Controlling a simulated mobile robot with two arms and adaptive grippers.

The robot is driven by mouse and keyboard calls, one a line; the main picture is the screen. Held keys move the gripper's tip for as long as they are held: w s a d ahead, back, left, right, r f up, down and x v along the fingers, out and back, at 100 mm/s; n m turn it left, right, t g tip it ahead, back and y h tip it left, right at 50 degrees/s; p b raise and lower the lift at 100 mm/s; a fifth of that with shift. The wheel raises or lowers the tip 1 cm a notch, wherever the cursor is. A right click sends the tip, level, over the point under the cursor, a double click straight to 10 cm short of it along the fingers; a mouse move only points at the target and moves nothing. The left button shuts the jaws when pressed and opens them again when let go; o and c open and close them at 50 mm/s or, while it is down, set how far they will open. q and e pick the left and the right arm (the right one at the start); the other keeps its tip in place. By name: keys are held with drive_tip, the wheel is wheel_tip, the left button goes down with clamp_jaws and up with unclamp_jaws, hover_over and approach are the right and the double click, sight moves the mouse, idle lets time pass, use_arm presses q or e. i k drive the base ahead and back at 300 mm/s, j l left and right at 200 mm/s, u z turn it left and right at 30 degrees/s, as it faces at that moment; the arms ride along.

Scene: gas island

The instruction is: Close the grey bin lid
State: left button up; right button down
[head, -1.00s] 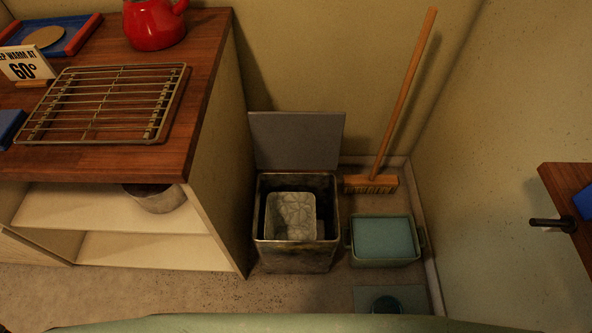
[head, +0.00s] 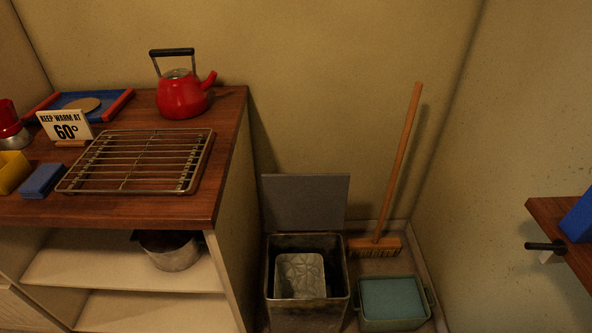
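The grey bin (head: 308,316) stands on the floor right of the wooden-topped counter, in the lower middle of the head view. Its flat grey lid (head: 305,202) is raised upright at the back, against or close to the wall. The bin's mouth is open and a pale crumpled thing (head: 301,275) shows inside. The bottom of the bin is cut off by the picture edge. Neither of my grippers is in view.
A broom (head: 399,165) leans on the wall right of the bin. A teal tub (head: 392,300) sits beside the bin. The counter (head: 190,207) holds a wire rack (head: 140,160) and red kettle (head: 183,94). A wooden shelf (head: 552,218) juts in at right.

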sight(300, 202)
drive_tip(key=i+l+u, duration=0.15)
drive_tip(key=u, duration=0.25)
drive_tip(key=i+l+u, duration=0.25)
drive_tip(key=u, duration=0.2)
drive_tip(key=i, duration=0.1)
